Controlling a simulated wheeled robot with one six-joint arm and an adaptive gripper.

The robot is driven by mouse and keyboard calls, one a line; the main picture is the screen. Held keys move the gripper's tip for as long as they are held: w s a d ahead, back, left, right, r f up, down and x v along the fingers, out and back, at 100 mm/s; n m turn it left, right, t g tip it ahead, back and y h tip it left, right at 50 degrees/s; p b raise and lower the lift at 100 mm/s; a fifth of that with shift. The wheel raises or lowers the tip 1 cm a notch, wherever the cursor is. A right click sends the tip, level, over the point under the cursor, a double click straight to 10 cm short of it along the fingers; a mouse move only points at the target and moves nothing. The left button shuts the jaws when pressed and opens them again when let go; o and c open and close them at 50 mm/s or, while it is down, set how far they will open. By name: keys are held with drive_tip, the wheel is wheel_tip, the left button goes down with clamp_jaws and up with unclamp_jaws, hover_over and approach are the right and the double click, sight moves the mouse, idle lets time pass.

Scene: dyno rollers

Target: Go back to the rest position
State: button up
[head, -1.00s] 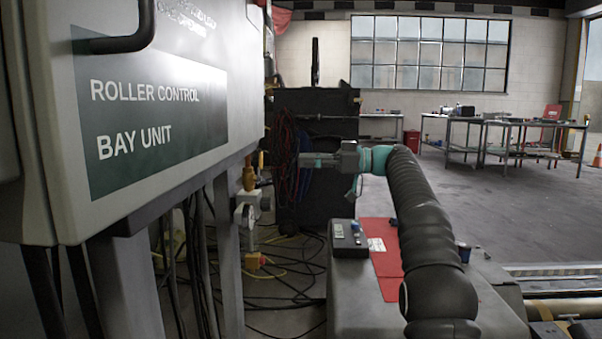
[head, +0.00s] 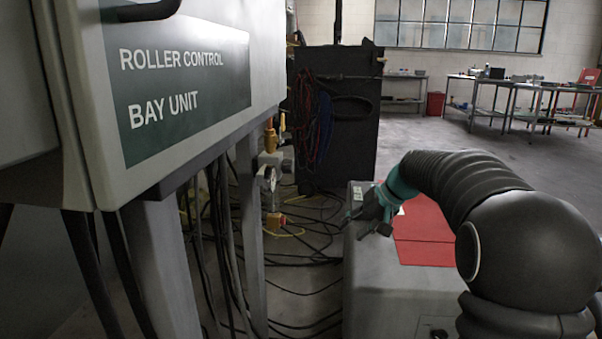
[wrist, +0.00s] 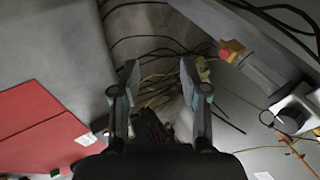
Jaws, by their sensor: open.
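My gripper (head: 362,226) is at the end of my dark, sleeved arm, in the right half of the head view. It hangs above the left edge of a grey cabinet top (head: 385,302), beside a red sheet (head: 422,230). In the wrist view, my gripper (wrist: 159,75) has its two fingers apart with nothing between them. Cables on the floor show beyond the fingertips. The red sheet also shows at the left of the wrist view (wrist: 40,120).
The roller control cabinet (head: 185,85) stands close on the left on grey legs, with a valve and gauge (head: 268,178) beside it. Loose cables (head: 310,260) cover the floor. A dark cabinet (head: 345,140) stands behind. Open floor (head: 450,135) lies toward the workbenches (head: 530,90).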

drive_tip(key=s+d+f+h+p, duration=0.1)
drive_tip(key=s+d+h+p, duration=0.15)
drive_tip(key=s, duration=1.35)
drive_tip(key=s+d+h+p, duration=0.15)
drive_tip(key=s+h, duration=0.25)
drive_tip(key=s, duration=1.2)
drive_tip(key=s+a+r+n+t+p, duration=0.1)
drive_tip(key=s+r+p, duration=0.2)
drive_tip(key=s+r, duration=0.1)
drive_tip(key=shift+s+a+r+t, duration=0.25)
drive_tip(key=shift+s+t, duration=0.15)
drive_tip(key=shift+s, duration=0.2)
drive_tip(key=shift+a, duration=0.1)
